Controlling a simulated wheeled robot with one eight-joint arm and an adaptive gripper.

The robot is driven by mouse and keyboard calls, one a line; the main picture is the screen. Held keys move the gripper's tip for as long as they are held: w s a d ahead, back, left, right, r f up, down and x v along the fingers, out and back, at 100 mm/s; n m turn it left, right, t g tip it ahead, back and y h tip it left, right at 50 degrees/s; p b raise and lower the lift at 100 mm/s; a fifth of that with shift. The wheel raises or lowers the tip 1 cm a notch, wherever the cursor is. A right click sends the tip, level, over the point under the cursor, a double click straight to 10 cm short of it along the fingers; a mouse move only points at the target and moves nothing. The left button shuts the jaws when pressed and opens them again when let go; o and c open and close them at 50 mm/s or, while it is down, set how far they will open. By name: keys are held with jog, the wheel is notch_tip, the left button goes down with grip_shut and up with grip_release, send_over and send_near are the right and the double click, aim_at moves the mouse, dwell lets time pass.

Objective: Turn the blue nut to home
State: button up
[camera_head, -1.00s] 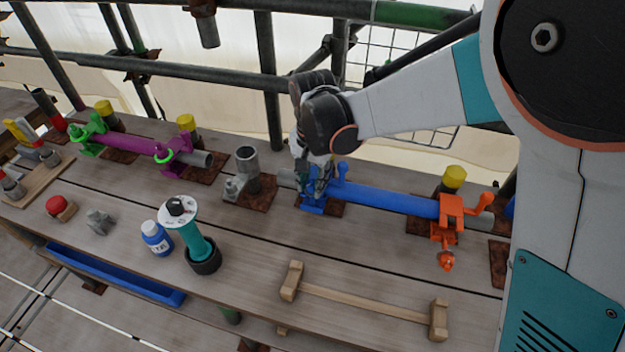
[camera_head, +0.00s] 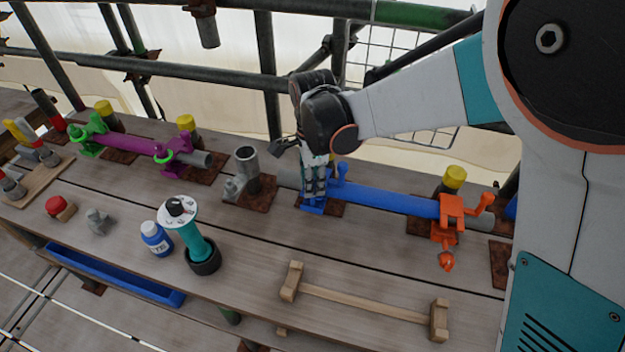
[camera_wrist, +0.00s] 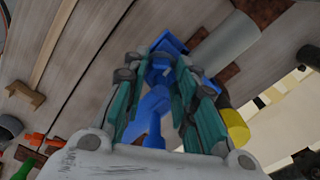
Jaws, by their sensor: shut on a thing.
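My gripper (camera_head: 314,190) points down at the blue clamp (camera_head: 314,209) near the left end of the blue tube (camera_head: 390,199). In the wrist view my gripper (camera_wrist: 160,100) has its teal fingers on either side of the blue nut (camera_wrist: 154,104), shut on it. The blue clamp body (camera_wrist: 170,43) shows beyond the fingertips. In the head view the fingers hide the nut and much of the clamp. A blue upright part (camera_head: 341,171) of the clamp shows just right of the fingers.
An orange clamp (camera_head: 452,212) holds the tube's right end. A purple tube (camera_head: 133,144) with green and purple clamps lies left. A teal post with a white dial (camera_head: 178,212), a blue-white bottle (camera_head: 156,239) and a wooden rack (camera_head: 365,302) stand in front. Scaffold rails run behind.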

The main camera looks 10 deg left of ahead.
jog(key=shift+m, duration=0.5)
jog(key=o, duration=1.1)
jog(key=shift+c, duration=0.2)
notch_tip(320, 180, up, 12)
jog(key=shift+s, duration=0.1)
